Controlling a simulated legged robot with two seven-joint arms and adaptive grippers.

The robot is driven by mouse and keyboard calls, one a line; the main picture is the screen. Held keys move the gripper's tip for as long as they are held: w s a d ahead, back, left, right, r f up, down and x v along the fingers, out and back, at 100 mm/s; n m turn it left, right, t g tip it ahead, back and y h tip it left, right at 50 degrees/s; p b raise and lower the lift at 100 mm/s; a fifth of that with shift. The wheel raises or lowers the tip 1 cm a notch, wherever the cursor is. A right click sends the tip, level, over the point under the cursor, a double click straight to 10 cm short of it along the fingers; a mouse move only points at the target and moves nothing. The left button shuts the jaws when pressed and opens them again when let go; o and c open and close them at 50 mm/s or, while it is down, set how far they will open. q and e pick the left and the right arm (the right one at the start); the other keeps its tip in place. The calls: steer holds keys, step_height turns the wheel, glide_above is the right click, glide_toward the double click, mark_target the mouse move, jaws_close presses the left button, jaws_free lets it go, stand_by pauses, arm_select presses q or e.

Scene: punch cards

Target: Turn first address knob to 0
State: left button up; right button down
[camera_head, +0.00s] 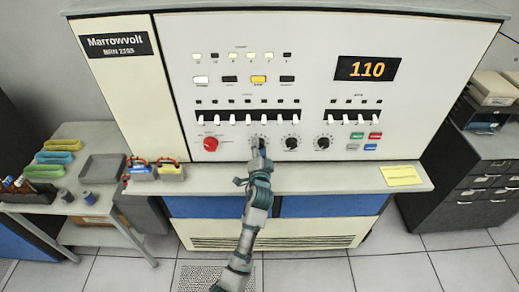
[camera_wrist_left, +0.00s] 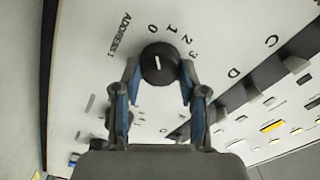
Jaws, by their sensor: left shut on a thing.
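The first address knob (camera_wrist_left: 159,63) is a round black knob with a white pointer line, under the printed label ADDRESS 1 in the left wrist view. Its pointer line aims up, roughly at the printed 0, with 1, 2 and 3 further round to the right. My left gripper (camera_wrist_left: 159,78) is shut on this knob, one blue-padded finger on each side. In the head view my left gripper (camera_head: 260,160) reaches up to the panel and partly covers the knob (camera_head: 258,142). My right gripper is not in view.
Two more black knobs, the middle one (camera_head: 291,143) and the right one (camera_head: 323,143), sit to the right. A red knob (camera_head: 210,143) is to the left. White toggle switches (camera_head: 248,119) line up above. The display (camera_head: 367,69) reads 110. A yellow note (camera_head: 401,175) lies on the ledge.

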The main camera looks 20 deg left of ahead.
arm_select(q)
steer(key=shift+f, duration=0.35)
steer(key=o, duration=1.1)
steer(key=shift+c, duration=0.2)
steer(key=shift+o, duration=0.5)
steer(key=shift+w+r, duration=0.1)
steer(key=shift+r, duration=0.05)
steer(key=v, duration=1.2)
